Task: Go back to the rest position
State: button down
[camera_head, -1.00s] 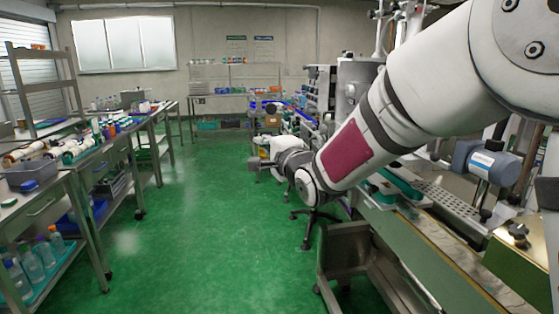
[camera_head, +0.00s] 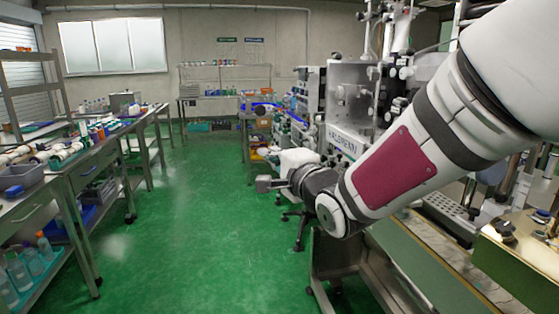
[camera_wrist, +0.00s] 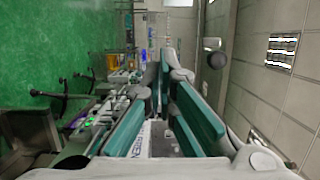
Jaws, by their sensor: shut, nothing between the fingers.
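My gripper (camera_head: 268,184) is at the end of my arm, held out over the open aisle in the head view, apart from the benches and the machine. It is small there, and part of it is hidden behind my wrist. In the wrist view my gripper (camera_wrist: 162,80) shows two fingers with green pads that come together at the far end. It is shut and holds nothing.
The machine (camera_head: 345,100) stands close behind my arm, with a green-sided conveyor (camera_head: 430,262) at the right. A steel bench (camera_head: 38,205) with bottles runs along the left. The green floor (camera_head: 185,220) between is clear. A shelf (camera_head: 225,93) stands at the back wall.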

jog(key=s+d+f+n+g+h+p, duration=0.1)
jog(key=s+d+n+g+h+p, duration=0.45)
jog(key=s+d, duration=1.15)
jog(key=s+d+f+n+g+h, duration=0.1)
jog(key=s+d+n+g+h, duration=0.1)
jog(key=s, duration=0.8)
jog(key=s+d+f+n+g+h, duration=0.1)
jog(key=s+d+f+n+g, duration=0.1)
jog(key=s, duration=0.8)
jog(key=d+n+g, duration=0.1)
jog(key=d+n, duration=0.1)
jog(key=d, duration=0.1)
jog(key=shift+d+f+g+h, duration=0.15)
jog(key=shift+d+g+h, duration=0.2)
jog(key=shift+w, duration=0.1)
